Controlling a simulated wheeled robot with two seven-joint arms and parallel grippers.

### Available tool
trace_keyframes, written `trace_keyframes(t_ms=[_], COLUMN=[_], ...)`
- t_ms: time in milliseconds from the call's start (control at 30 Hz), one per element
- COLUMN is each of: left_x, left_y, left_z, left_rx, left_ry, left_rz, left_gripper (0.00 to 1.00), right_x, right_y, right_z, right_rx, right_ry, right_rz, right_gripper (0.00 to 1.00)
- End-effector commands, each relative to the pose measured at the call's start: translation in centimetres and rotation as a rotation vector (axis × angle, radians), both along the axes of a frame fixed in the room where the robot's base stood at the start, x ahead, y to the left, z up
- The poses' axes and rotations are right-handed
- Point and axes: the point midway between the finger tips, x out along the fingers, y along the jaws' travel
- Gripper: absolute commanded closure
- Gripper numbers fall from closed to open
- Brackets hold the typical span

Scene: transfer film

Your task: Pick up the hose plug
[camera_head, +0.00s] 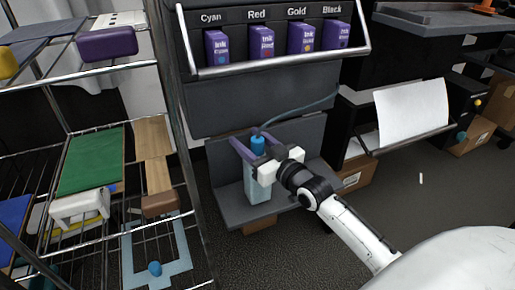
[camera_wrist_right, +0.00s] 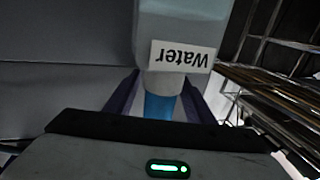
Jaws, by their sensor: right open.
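The blue hose plug (camera_head: 258,144) sits at the top of a pale blue water container (camera_head: 257,190), with a thin hose (camera_head: 298,113) running up and right from it. My right gripper (camera_head: 247,135) is open, with its purple fingers on either side of the plug. In the right wrist view the blue plug (camera_wrist_right: 160,105) lies between the two fingers (camera_wrist_right: 160,92), below the container's "Water" label (camera_wrist_right: 183,57), which appears upside down. I cannot tell whether the fingers touch the plug. My left gripper is not in view.
The container stands on a grey shelf (camera_head: 226,207) of the printer. Ink cartridges (camera_head: 302,38) sit in a rack above. A wire shelf rack (camera_head: 180,120) with assorted tools stands at left. A paper tray (camera_head: 408,138) and cardboard boxes (camera_head: 468,138) are at right. Floor at right is mostly clear.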

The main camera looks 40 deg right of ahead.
Motion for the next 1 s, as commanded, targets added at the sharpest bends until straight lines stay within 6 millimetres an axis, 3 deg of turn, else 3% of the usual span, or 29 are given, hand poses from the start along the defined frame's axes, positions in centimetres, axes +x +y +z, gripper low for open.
trace_keyframes(t_ms=[100, 333, 367, 667, 767, 900, 1000], left_x=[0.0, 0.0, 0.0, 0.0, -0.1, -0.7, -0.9], left_y=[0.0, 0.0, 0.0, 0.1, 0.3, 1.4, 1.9], left_z=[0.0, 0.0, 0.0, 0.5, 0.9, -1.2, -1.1], left_rx=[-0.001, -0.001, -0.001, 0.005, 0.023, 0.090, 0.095], left_ry=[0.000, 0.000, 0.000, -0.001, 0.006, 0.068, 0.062], left_rz=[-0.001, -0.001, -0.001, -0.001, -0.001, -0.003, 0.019], left_gripper=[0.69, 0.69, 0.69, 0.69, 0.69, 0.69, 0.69], right_x=[0.0, -0.1, -0.1, -0.1, 0.0, 0.0, 0.0], right_y=[0.0, 0.0, 0.0, 0.0, 0.0, 0.0, 0.0], right_z=[0.0, 0.0, 0.0, 0.9, 2.6, 5.7, 7.6], right_rx=[0.000, 0.000, 0.000, 0.000, -0.001, -0.002, -0.001], right_ry=[0.001, 0.000, 0.000, -0.002, -0.004, -0.005, -0.004], right_rz=[0.000, 0.000, 0.000, 0.000, 0.001, 0.000, 0.000], right_gripper=[0.54, 0.93, 0.95, 0.95, 0.95, 0.95, 0.95])
